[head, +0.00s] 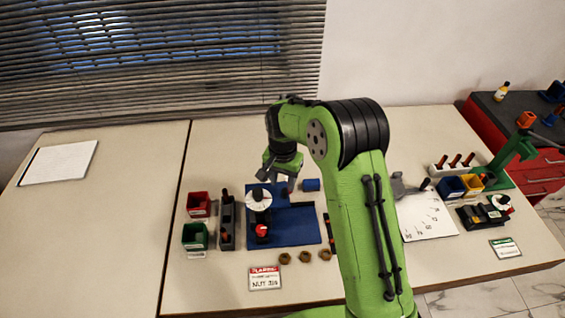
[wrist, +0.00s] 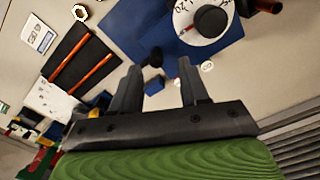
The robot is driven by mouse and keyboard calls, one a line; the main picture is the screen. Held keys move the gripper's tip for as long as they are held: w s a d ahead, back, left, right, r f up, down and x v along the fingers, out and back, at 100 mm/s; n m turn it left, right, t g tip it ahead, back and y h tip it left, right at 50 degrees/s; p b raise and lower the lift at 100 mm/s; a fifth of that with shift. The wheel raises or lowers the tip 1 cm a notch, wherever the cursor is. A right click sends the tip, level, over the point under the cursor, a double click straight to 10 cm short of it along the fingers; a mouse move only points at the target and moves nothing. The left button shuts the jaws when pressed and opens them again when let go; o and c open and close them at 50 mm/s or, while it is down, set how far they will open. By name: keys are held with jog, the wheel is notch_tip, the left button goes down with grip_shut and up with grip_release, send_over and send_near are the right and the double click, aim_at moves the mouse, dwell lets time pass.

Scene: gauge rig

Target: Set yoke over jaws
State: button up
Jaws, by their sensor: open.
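My gripper (head: 279,181) hangs over the back of the blue board (head: 292,238) in the head view. In the wrist view my gripper (wrist: 158,82) is open, with its two dark fingers apart and nothing held between them. A small dark knob-like piece (wrist: 153,58) shows just beyond the fingertips, apart from them as far as I can see. A white dial (head: 259,199) with a black centre stands on the board's left side; it also shows in the wrist view (wrist: 188,14). A red knob (head: 262,230) sits in front of it. I cannot tell which piece is the yoke or the jaws.
A blue cylinder (head: 311,185) stands behind the board. Red (head: 198,205) and green (head: 195,237) bins and a dark block (head: 227,225) are at left. Several brass rings (head: 305,256) lie in front. A dark tray with orange rods (wrist: 82,62) lies beside the board. The left table is mostly clear.

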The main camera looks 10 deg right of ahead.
notch_tip(320, 180, up, 11)
jog(key=shift+p, duration=0.45)
jog(key=shift+f, duration=0.1)
jog(key=s+d+r+n+t, duration=0.25)
jog(key=s+d+r, duration=0.35)
jog(key=s+r, duration=0.5)
jog(key=s+d+n+t, duration=0.1)
jog(key=s+d, duration=0.1)
jog(key=s, duration=0.6)
jog(key=s+d+n+t, duration=0.2)
jog(key=s, duration=0.7)
